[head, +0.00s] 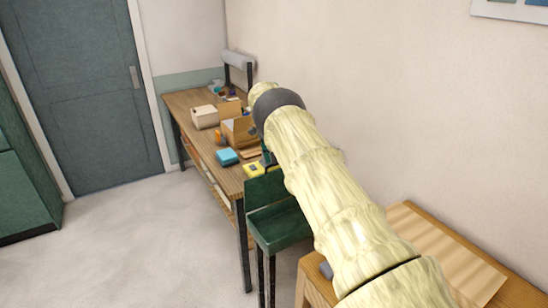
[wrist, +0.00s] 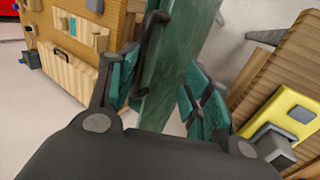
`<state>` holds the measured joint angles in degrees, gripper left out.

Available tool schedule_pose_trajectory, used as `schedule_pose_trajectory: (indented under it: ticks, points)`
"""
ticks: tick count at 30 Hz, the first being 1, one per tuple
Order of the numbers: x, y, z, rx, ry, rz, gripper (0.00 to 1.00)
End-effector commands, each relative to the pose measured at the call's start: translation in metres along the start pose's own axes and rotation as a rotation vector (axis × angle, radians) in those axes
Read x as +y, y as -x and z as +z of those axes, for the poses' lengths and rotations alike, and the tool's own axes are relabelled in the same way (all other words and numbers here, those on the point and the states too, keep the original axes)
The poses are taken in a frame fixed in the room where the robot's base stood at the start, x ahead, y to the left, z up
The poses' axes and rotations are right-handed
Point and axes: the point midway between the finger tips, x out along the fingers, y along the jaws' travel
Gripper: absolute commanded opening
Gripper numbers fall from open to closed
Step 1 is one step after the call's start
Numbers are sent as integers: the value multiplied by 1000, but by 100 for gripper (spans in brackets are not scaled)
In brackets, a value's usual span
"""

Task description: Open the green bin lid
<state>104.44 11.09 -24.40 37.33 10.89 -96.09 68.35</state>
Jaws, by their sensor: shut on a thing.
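The green bin (head: 280,226) stands on dark legs at the front end of the workbench, and its shallow top shows in the head view. Its green bin lid (head: 264,187) stands raised at the back edge of the bin. In the wrist view the lid (wrist: 182,62) is a long green panel between the fingers, with a dark bar handle (wrist: 150,48) along its left side. My gripper (wrist: 163,78) is shut on the lid, one teal-padded finger on each side. In the head view my arm hides most of the gripper.
The wooden workbench (head: 186,103) behind the bin holds a cardboard box (head: 240,129), a blue box (head: 228,157) and a yellow item (head: 254,170). A wooden table (head: 450,252) stands at the front right. The floor (head: 140,240) to the left is clear.

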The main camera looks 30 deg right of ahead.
Motion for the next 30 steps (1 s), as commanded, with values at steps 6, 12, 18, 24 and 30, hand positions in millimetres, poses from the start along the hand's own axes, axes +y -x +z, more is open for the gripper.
schedule_pose_trajectory:
  ticks: [6, 12, 18, 24, 30]
  points:
    - [-2, 16, 1, -1, 1, -1, 19]
    - [2, 47, 1, 0, 1, -4, 19]
    - [3, 64, 2, 1, 1, -4, 19]
    - [5, 72, 2, 1, -1, -4, 19]
    - [6, 75, 2, 1, -1, -4, 19]
